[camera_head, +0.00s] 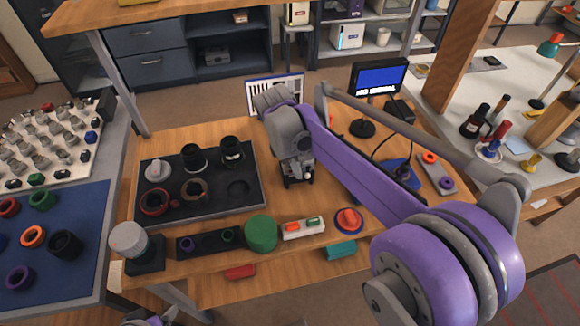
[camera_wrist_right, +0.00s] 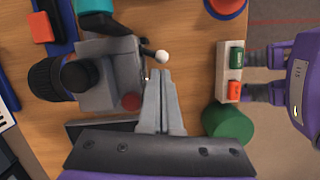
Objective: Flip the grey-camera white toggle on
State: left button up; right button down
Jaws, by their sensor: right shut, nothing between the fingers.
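The grey camera (camera_wrist_right: 108,72) lies on the wooden table in the right wrist view, its black lens (camera_wrist_right: 58,80) toward the left. Its white toggle (camera_wrist_right: 162,57) is a small white ball on a thin dark lever at the body's right side. A red round button (camera_wrist_right: 131,101) shows below. My right gripper (camera_wrist_right: 159,78) is shut and empty, its fingertips just below the white ball; I cannot tell whether they touch. In the head view my right gripper (camera_head: 297,178) hides most of the camera.
A switch box (camera_wrist_right: 236,72) with green and orange buttons and a green cylinder (camera_wrist_right: 228,123) stand near the table's front edge. A black parts tray (camera_head: 215,208) lies left of my right gripper. A small monitor (camera_head: 379,78) stands behind on the right.

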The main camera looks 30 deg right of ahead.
jog(key=shift+s+d+n, duration=0.2)
jog(key=shift+s+n, duration=0.25)
jog(key=shift+n, duration=0.75)
jog(key=n, duration=0.2)
jog(key=s+d+n+t+p, duration=0.1)
jog(key=n, duration=0.2)
jog(key=shift+s+d+n+t, duration=0.2)
jog(key=shift+s+n+t, duration=0.05)
jog(key=shift+n+t, duration=0.15)
jog(key=shift+w, duration=0.1)
jog(key=shift+w+a, duration=0.25)
jog(key=shift+w, duration=0.45)
